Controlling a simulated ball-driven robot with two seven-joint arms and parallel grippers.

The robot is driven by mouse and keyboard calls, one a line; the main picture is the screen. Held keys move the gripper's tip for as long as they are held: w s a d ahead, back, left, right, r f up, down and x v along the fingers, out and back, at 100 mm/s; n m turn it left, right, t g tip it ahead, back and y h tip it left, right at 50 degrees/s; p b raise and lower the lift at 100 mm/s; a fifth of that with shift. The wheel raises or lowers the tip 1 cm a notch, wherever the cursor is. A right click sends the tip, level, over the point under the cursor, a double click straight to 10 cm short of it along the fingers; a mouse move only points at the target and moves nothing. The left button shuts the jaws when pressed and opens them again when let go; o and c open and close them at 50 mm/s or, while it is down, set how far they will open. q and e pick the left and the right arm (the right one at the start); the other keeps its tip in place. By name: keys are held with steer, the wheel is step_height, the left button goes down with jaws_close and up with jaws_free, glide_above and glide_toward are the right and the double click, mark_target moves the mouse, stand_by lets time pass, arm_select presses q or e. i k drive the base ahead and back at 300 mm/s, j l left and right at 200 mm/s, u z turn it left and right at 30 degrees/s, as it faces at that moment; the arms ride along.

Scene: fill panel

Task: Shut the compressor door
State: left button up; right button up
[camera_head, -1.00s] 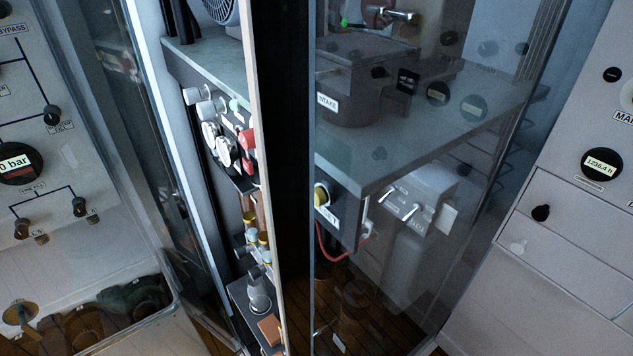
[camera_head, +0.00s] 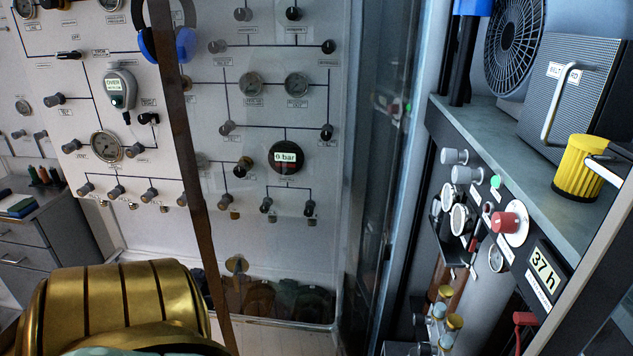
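The compressor cabinet stands open at the right. Its shelf edge (camera_head: 540,165) carries a black fan (camera_head: 515,48), a ribbed belt guard (camera_head: 590,95) and a yellow canister (camera_head: 578,168). A clear door pane (camera_head: 365,215) stands to its left, apart from the opening. A long brown upright edge (camera_head: 197,190) crosses the view further left and looks like the pane's free edge, but I cannot tell for sure. Neither of my grippers is in view, so no contact with the door shows.
A wall panel (camera_head: 265,170) with knobs, gauges and a 0 bar display stands behind the glass. A large gold ribbed shape (camera_head: 120,300) fills the lower left. A grey drawer unit (camera_head: 35,245) is at the far left. Red knob (camera_head: 508,222) and 37 h meter (camera_head: 545,270) face the opening.

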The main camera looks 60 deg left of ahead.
mark_target(160, 12)
steer(key=k+j, duration=0.15)
steer(key=j, duration=0.25)
steer(key=k+j+z, duration=0.1)
steer(key=j, duration=0.25)
steer(key=k+j+z, duration=0.1)
steer(key=k+j, duration=0.15)
steer(key=j, duration=0.15)
steer(key=k+j, duration=0.2)
steer(key=j, duration=0.15)
steer(key=k+j+z, duration=0.1)
steer(key=j, duration=0.25)
steer(key=k, duration=0.1)
